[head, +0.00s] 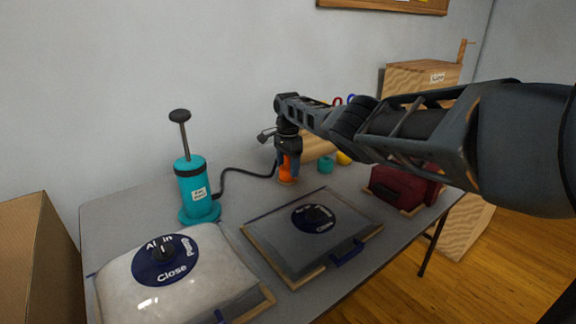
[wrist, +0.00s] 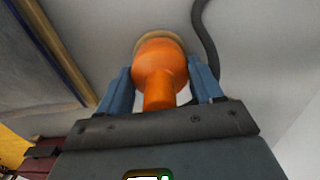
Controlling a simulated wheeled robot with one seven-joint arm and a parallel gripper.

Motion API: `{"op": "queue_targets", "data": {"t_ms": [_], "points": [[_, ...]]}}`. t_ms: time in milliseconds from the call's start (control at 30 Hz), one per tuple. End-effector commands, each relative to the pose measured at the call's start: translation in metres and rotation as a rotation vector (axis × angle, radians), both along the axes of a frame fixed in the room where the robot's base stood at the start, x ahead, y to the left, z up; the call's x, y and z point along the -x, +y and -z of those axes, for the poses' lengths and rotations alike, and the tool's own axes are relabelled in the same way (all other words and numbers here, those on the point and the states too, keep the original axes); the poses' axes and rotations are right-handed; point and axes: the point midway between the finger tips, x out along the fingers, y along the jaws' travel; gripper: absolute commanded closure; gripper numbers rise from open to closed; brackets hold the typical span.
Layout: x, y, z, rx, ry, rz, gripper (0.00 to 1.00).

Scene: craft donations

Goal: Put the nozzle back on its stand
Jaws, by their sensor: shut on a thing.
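The nozzle (head: 286,169) is orange, with a wide rounded body and a narrower neck. My gripper (head: 288,154) is shut on it near the back of the grey table. In the wrist view the nozzle (wrist: 160,70) stands between the two blue-grey fingers (wrist: 164,88). A tan round rim (wrist: 160,40) shows at the nozzle's wide far end. I cannot tell whether this rim is the stand, or whether the nozzle rests on it. A black hose (head: 238,170) runs from the teal pump (head: 195,190) toward the nozzle; its join is not clear.
A clear bag (head: 205,280) with a round dial lies front left, and a grey bag (head: 275,235) lies in front of the nozzle. A small teal cylinder (head: 325,166), a yellow item (head: 343,158) and a dark red bag (head: 391,187) are to the right. Cardboard stands left (head: 35,245).

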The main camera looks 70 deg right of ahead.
Motion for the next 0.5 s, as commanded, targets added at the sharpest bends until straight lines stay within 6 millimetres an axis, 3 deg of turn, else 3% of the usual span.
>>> {"op": "queue_targets", "data": {"t_ms": [467,500], "points": [[-0.0003,0.0001,0.0010,0.000,0.000,0.000,0.65],[-0.0003,0.0001,0.0010,0.000,0.000,0.000,0.33]]}}
